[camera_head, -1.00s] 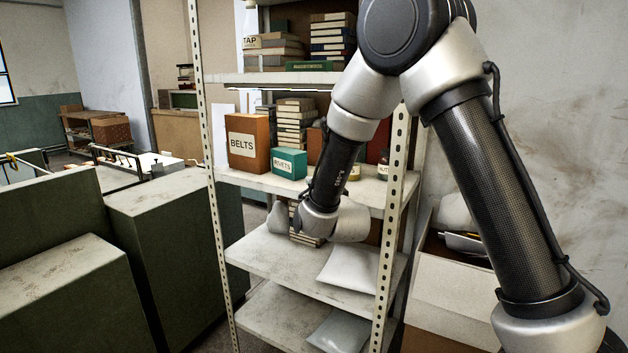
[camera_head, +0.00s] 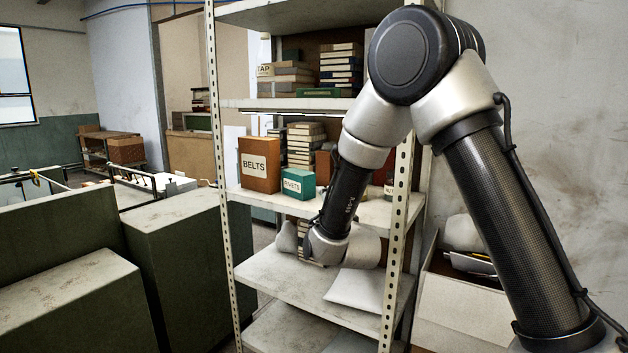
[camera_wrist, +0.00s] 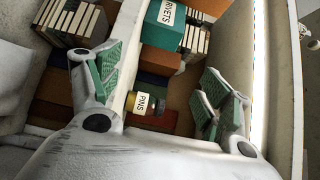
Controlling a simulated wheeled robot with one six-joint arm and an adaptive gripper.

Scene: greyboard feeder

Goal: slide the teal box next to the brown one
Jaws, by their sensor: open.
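The brown box (camera_head: 260,150), labelled BELTS, stands upright on the middle shelf in the head view. The smaller teal box (camera_head: 309,182), labelled RIVETS, stands just right of it; I cannot tell whether they touch. The teal box (camera_wrist: 163,32) is also at the top of the wrist view, beyond my fingertips. My gripper (camera_wrist: 163,70) is open, its green-padded fingers apart and not touching the teal box. In the head view my wrist hides most of the gripper, below the middle shelf's front edge.
Stacked books (camera_head: 305,143) stand behind the teal box. A perforated shelf post (camera_head: 398,215) rises right of my forearm. A pale bag (camera_head: 355,290) lies on the shelf below. Dark green cabinets (camera_head: 185,250) stand at left.

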